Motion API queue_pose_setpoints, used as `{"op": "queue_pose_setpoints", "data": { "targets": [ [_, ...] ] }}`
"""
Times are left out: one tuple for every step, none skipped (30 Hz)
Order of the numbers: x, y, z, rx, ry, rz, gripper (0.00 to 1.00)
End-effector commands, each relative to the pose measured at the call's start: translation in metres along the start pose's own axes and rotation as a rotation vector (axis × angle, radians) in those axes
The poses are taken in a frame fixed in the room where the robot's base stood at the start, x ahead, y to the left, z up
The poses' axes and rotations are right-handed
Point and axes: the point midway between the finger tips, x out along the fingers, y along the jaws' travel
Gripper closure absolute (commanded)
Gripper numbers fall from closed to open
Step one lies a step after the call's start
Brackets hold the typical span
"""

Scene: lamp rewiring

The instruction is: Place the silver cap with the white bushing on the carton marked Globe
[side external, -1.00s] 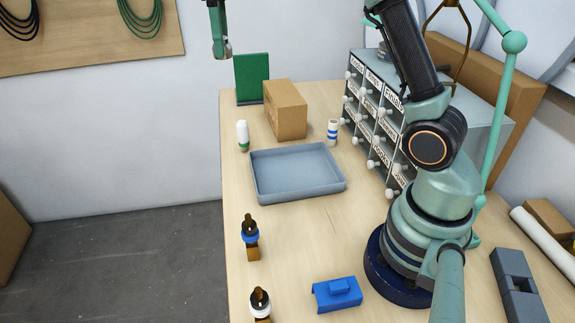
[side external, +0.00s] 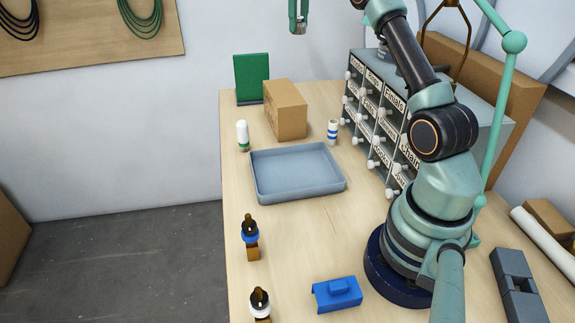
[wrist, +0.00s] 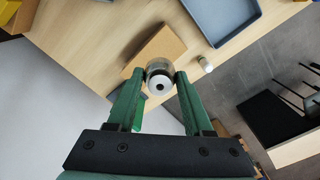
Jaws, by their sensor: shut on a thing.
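My gripper (wrist: 160,80) is shut on the silver cap (wrist: 158,66), whose white bushing (wrist: 162,82) with a dark centre hole faces the wrist camera. In the side external view my gripper (side external: 298,22) is at the top edge, high above the bench, with the cap (side external: 298,30) at its tips. A brown carton (side external: 286,112) stands on the bench below, behind the grey tray. It also shows in the wrist view (wrist: 150,50), partly hidden behind the cap. I cannot read any marking on it.
A grey tray (side external: 258,184) lies in front of the carton. A green-banded white cylinder (side external: 242,135) and a blue-banded one (side external: 332,132) stand either side. A green panel (side external: 251,75) is behind. A labelled drawer cabinet (side external: 365,110) stands right.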

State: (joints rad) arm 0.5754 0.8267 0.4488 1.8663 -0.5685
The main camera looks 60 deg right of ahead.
Motion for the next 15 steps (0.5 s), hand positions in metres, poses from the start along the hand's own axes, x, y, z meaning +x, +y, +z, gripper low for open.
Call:
{"op": "queue_pose_setpoints", "data": {
  "targets": [
    [0.003,-0.001,0.001,-0.001,-0.001,0.000,1.00],
    [0.005,-0.001,0.001,-0.001,-0.001,-0.001,1.00],
    [0.009,-0.001,0.001,-0.001,-0.001,0.000,1.00],
    [0.011,-0.002,0.001,-0.001,-0.001,-0.001,1.00],
    [0.013,-0.002,0.002,-0.002,0.000,0.000,1.00],
    [0.017,-0.002,0.002,-0.002,-0.001,-0.001,1.00],
    [0.023,-0.002,0.002,-0.002,-0.002,-0.002,1.00],
    [0.028,-0.002,0.002,-0.002,-0.002,-0.001,1.00],
    [0.034,-0.002,0.002,-0.002,-0.002,-0.001,1.00],
    [0.039,-0.002,0.002,-0.002,-0.003,-0.002,1.00],
    [0.043,-0.002,0.002,-0.002,-0.002,-0.001,1.00],
    [0.051,-0.002,0.002,-0.002,-0.002,-0.001,1.00],
    [0.058,-0.002,0.002,-0.002,-0.003,-0.002,1.00],
    [0.064,-0.002,0.002,-0.002,-0.004,-0.002,1.00],
    [0.073,-0.002,0.002,-0.002,-0.004,-0.002,1.00]
  ]
}}
